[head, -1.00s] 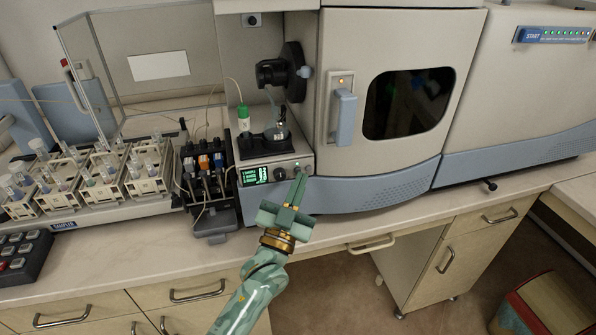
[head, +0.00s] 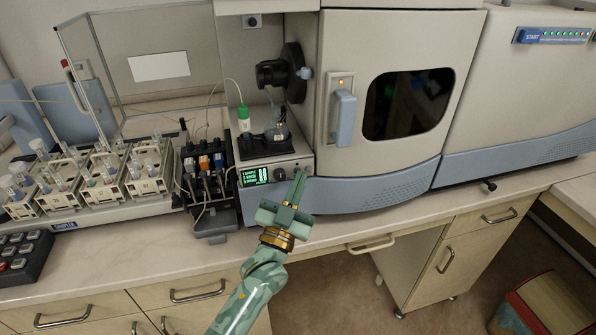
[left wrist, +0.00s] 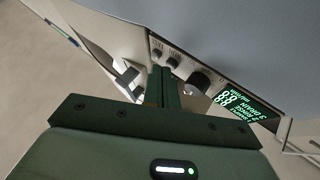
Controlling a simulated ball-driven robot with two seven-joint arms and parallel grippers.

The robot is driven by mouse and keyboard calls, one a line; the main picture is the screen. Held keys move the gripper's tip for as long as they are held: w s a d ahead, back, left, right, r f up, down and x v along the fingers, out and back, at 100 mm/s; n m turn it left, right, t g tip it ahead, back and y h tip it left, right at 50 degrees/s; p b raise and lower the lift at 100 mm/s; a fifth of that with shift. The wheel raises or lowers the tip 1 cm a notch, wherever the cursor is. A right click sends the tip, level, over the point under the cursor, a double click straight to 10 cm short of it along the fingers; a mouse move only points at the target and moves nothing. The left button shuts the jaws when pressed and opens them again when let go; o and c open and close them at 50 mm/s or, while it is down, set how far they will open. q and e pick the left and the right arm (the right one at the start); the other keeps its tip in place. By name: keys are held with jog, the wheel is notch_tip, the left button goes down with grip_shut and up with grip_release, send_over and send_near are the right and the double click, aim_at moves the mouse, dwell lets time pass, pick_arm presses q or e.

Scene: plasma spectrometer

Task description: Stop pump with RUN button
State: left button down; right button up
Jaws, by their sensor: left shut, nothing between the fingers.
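The control panel (head: 270,172) is on the front of the spectrometer, below the small glass vessel. It has a green lit display (head: 255,175) and a round dark knob (head: 281,174); the display (left wrist: 240,105) and knob (left wrist: 198,82) also show in the left wrist view. Two small round controls (left wrist: 174,60) sit beside the knob there; their labels are too small to read surely. My left gripper (head: 302,174) is shut and empty, its fingertips at the panel's right end. I cannot tell whether they touch a button. The pump (head: 206,170) with coloured clips stands left of the panel.
Racks of sample tubes (head: 105,178) stand under a clear hood at the left. A spectrometer door with a blue handle (head: 344,118) is above right of my gripper.

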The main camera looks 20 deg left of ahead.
pick_arm(q)
jog(key=shift+s+d, duration=0.2)
jog(key=shift+s, duration=0.15)
jog(key=s+d+p, duration=0.2)
jog(key=s+d, duration=0.1)
jog(key=s, duration=0.2)
jog(key=shift+d, duration=0.35)
dwell(0.7)
dwell(0.5)
